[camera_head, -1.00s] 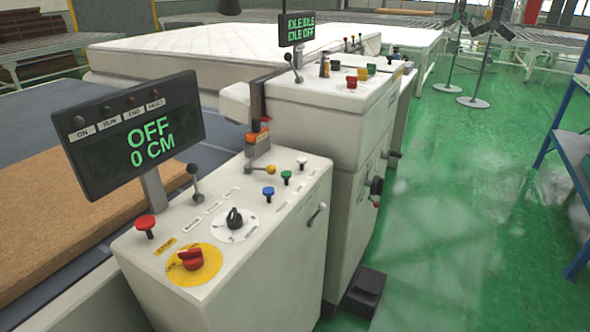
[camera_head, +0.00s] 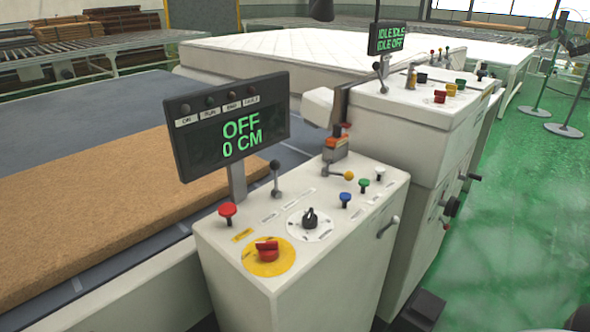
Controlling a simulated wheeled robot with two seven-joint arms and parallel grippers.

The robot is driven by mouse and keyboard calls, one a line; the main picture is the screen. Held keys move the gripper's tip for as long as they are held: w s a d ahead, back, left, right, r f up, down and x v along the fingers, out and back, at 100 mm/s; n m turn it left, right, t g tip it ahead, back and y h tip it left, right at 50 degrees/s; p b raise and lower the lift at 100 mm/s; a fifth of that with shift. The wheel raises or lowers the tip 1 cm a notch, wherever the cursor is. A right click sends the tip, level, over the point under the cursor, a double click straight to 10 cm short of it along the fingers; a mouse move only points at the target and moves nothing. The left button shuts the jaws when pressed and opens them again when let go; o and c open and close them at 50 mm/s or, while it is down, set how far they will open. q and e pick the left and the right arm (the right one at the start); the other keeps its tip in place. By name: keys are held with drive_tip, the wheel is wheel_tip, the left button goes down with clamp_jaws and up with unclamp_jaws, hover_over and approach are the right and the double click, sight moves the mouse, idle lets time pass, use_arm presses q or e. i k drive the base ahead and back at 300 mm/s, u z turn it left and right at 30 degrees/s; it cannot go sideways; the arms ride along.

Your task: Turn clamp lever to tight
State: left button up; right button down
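A white control console (camera_head: 330,260) stands in the middle of the view. A lever with a yellow ball knob (camera_head: 348,175) sits at its back edge, beside an orange block (camera_head: 335,148). A dark-knobbed upright lever (camera_head: 276,178) stands on the console's left side, and a short grey handle (camera_head: 388,226) is on its right face. Labels are too small to read, so I cannot tell which is the clamp lever or where tight is marked. Neither gripper is recognisable in view.
A display (camera_head: 230,125) reads OFF, 0 CM. The console top holds a red emergency knob (camera_head: 267,250), a black dial (camera_head: 310,218) and several push buttons. A taller cabinet (camera_head: 420,125) stands behind. A brown pad (camera_head: 110,200) lies left. Green floor (camera_head: 500,220) is open right.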

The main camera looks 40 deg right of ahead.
sight(348, 175)
drive_tip(key=u, duration=1.5)
drive_tip(key=k, duration=1.2)
drive_tip(key=z, duration=1.9)
drive_tip(key=i, duration=0.5)
drive_tip(key=u, duration=0.05)
